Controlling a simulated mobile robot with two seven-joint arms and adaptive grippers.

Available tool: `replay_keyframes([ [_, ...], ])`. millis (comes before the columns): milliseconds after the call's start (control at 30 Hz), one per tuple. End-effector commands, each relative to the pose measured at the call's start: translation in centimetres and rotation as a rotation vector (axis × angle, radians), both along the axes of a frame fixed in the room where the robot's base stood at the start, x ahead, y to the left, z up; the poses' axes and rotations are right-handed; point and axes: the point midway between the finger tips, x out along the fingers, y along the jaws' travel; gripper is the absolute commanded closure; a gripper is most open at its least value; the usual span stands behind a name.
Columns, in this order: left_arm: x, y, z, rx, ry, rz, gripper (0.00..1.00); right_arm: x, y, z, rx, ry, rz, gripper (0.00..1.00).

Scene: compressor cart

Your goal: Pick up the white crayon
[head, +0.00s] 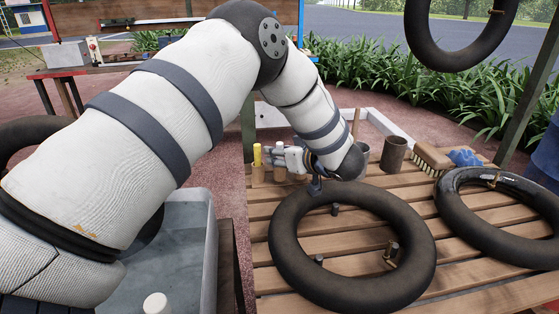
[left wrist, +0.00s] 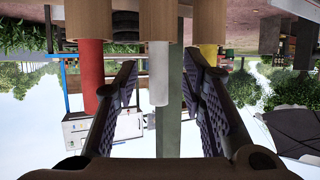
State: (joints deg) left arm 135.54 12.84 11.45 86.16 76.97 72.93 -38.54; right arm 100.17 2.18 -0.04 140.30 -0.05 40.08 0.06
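The white crayon (left wrist: 158,75) stands in a wooden holder (left wrist: 154,20), between a red crayon (left wrist: 92,75) and a yellow crayon (left wrist: 207,58) in the left wrist view, which is upside down. In the head view the white crayon (head: 280,151) and yellow crayon (head: 257,154) stand at the table's far left corner; the red one seems hidden behind my gripper. My left gripper (left wrist: 160,68) is open, its fingers to either side of the white crayon, with gaps visible on both sides. In the head view my left gripper (head: 294,158) is beside the crayons. My right gripper is out of view.
An inner tube (head: 280,252) lies on the slatted wooden table (head: 450,285) near my left wrist. A tyre (head: 455,215), a brush (head: 431,160) and a brown cup (head: 393,153) are to the right. A grey water tub (head: 210,235) stands left of the table.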

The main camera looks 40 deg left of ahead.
Motion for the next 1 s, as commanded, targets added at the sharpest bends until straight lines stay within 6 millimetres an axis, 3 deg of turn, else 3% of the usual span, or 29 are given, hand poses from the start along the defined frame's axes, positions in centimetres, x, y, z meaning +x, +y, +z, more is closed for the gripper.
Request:
replay_keyframes([
  [133, 0.1, -0.1, 0.0, 0.0, -0.001, -0.002, 0.63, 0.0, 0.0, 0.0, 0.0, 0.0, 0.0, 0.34],
  [300, 0.0, -0.1, 0.0, 0.0, -0.001, -0.002, 0.99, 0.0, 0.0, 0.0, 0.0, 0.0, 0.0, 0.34],
  [667, 0.1, -0.1, 0.4, -0.001, -0.002, -0.002, 1.0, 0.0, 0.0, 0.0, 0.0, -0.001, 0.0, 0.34],
  [1000, 0.1, -0.1, 8.4, -0.001, -0.007, -0.002, 1.0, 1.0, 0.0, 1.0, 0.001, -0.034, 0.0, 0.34],
])
